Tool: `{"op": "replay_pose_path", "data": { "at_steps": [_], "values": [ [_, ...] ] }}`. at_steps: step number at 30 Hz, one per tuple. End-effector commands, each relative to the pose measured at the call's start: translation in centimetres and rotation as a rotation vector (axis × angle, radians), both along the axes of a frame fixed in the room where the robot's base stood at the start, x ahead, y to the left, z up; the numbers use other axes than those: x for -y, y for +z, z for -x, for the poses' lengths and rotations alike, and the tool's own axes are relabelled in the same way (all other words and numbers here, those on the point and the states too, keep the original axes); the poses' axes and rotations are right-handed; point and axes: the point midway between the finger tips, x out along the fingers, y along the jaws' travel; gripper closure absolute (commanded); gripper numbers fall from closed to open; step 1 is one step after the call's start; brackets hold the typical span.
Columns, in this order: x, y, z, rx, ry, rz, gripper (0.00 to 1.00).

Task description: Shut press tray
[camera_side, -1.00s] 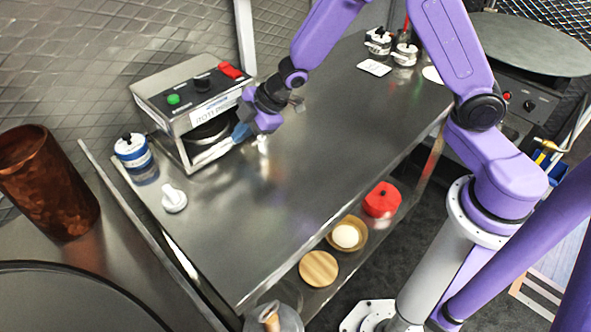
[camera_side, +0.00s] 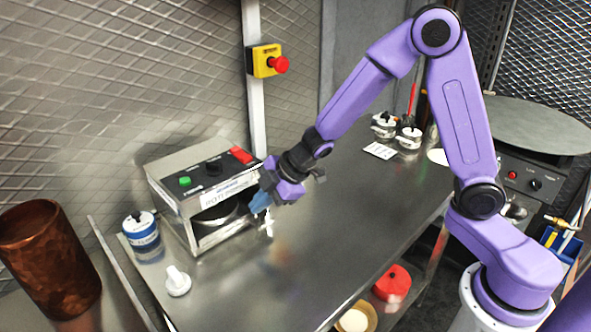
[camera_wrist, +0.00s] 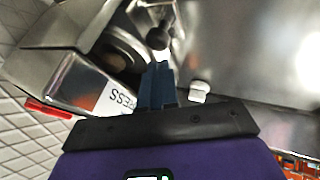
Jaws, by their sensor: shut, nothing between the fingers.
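The roti press (camera_side: 205,190) is a steel box with green, black and red controls on top, on the steel table at the left in the side view. Its front opening shows a dark round plate (camera_side: 214,214), which also shows in the wrist view (camera_wrist: 118,52). The tray's extent is hard to make out. My gripper (camera_side: 260,206) is at the press's front right corner, blue fingers together and empty. In the wrist view my fingertips (camera_wrist: 160,68) are close to a dark round knob (camera_wrist: 157,38) at the press opening; contact cannot be told.
A small white piece (camera_wrist: 199,90) is beside my fingers. A copper vessel (camera_side: 48,260) is farther left.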

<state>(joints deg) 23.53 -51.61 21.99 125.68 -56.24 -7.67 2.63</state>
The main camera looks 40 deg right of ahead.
Motion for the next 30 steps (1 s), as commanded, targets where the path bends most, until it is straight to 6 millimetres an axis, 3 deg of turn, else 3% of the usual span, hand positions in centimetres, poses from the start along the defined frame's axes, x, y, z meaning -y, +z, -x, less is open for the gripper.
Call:
{"op": "replay_pose_path", "data": {
  "at_steps": [30],
  "values": [
    [2.1, 4.8, 2.9, 0.002, 0.006, -0.003, 1.0]
  ]
}}
